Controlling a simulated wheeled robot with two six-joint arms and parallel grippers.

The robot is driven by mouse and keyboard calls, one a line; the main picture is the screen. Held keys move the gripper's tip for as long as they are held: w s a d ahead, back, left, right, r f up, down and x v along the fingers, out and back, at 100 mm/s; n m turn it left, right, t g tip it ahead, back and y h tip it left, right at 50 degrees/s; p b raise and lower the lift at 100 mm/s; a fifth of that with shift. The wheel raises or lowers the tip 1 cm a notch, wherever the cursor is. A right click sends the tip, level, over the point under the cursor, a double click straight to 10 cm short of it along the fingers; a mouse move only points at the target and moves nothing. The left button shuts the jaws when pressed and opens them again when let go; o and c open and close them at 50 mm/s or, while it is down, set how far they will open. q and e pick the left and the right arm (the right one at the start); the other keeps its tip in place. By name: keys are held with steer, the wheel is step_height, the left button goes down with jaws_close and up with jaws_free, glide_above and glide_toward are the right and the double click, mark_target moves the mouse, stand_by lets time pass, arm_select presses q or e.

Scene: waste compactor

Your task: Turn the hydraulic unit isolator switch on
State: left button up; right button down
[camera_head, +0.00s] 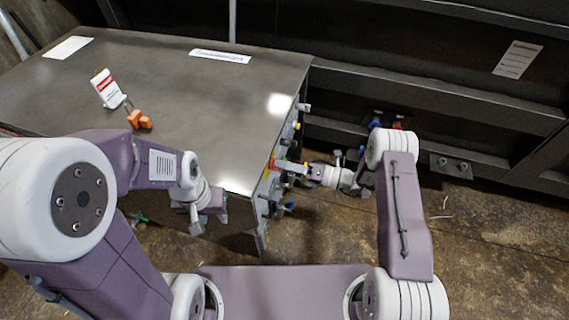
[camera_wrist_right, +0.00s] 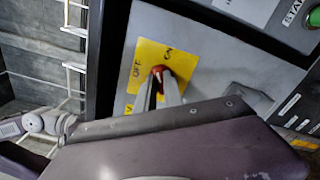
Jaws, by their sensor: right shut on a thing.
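The isolator switch is a red knob (camera_wrist_right: 160,72) on a yellow plate (camera_wrist_right: 181,60) marked OFF and ON in the right wrist view. My right gripper (camera_wrist_right: 163,88) is shut on the red knob, its two fingers close together at it. The fingers cover part of the knob, so I cannot tell which mark it points to. In the head view my right gripper (camera_head: 287,168) reaches the side panel of the dark metal cabinet, by the yellow patch. My left gripper (camera_head: 209,218) hangs empty in front of the cabinet, its fingers apart.
The cabinet's flat top (camera_head: 215,95) holds a white and red tag (camera_head: 108,88) and an orange padlock-like object (camera_head: 139,119). Dark metal beams stand behind; the floor at right is mostly clear.

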steer(key=m, duration=0.5)
steer(key=shift+f+m+p, duration=0.1)
steer(key=shift+m+p, duration=0.25)
steer(key=shift+m, duration=0.35)
steer(key=c, duration=1.5)
jaws_free()
steer(key=shift+o, duration=0.2)
steer(key=v, duration=0.9)
